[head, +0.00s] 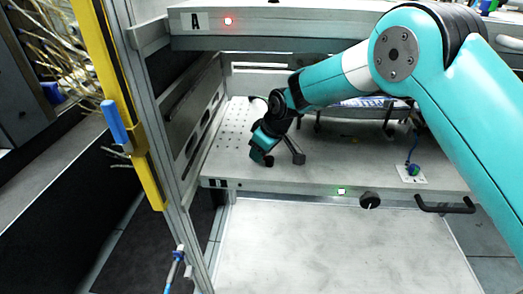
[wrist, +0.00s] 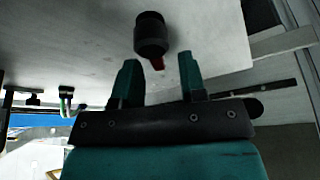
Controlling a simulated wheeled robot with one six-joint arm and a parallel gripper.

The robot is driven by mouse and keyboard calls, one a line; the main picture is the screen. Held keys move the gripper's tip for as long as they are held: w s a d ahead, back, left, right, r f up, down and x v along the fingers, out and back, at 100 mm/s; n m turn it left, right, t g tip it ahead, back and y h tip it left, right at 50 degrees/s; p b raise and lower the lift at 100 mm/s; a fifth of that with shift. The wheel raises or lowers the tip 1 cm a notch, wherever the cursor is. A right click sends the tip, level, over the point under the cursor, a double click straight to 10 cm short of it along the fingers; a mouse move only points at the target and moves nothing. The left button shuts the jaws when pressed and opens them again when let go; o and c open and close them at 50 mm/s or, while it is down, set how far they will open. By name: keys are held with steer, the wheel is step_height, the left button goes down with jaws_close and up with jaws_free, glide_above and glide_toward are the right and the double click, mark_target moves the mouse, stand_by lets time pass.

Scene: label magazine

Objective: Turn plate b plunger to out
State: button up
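In the wrist view a black round plunger knob (wrist: 151,33) with a red part at its base stands on the pale plate. My gripper (wrist: 158,68) is open, its two teal fingers pointing toward the knob with a gap between them. The knob is just beyond the fingertips, and nothing is held. In the head view my gripper (head: 263,152) is low over the left part of the lower plate (head: 340,174). The knob there is largely hidden by or merged with my gripper.
The upper plate (head: 290,20), marked A with a red light (head: 228,21), lies overhead. The lower plate's front has a green light (head: 341,191), a black dial (head: 369,200) and a black handle (head: 445,205). A frame post with a yellow strip (head: 118,100) stands left.

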steer(key=v, duration=0.5)
steer(key=shift+w, duration=0.1)
steer(key=s+d, duration=0.2)
steer(key=d, duration=0.1)
steer(key=s+d+b, duration=0.1)
steer(key=s+d, duration=0.1)
steer(key=d, duration=0.2)
steer(key=s+d, duration=0.2)
steer(key=d, duration=0.1)
steer(key=shift+s+d+b, duration=0.15)
steer(key=shift+s+b, duration=0.05)
steer(key=shift+b, duration=0.15)
steer(key=s+d+r+m+g+p, duration=0.1)
steer(key=s+d+r+p, duration=0.15)
steer(key=s+r, duration=0.55)
steer(key=s+d+r+m+p, duration=0.15)
steer(key=s+r+p, duration=0.25)
steer(key=s+r, duration=0.4)
steer(key=s+d+r+m+p, duration=0.1)
steer(key=s+r, duration=0.2)
steer(key=s, duration=0.3)
steer(key=s+d+r+m+g+p, duration=0.1)
steer(key=s+r+p, duration=0.1)
steer(key=s, duration=0.4)
steer(key=shift+v, duration=0.9)
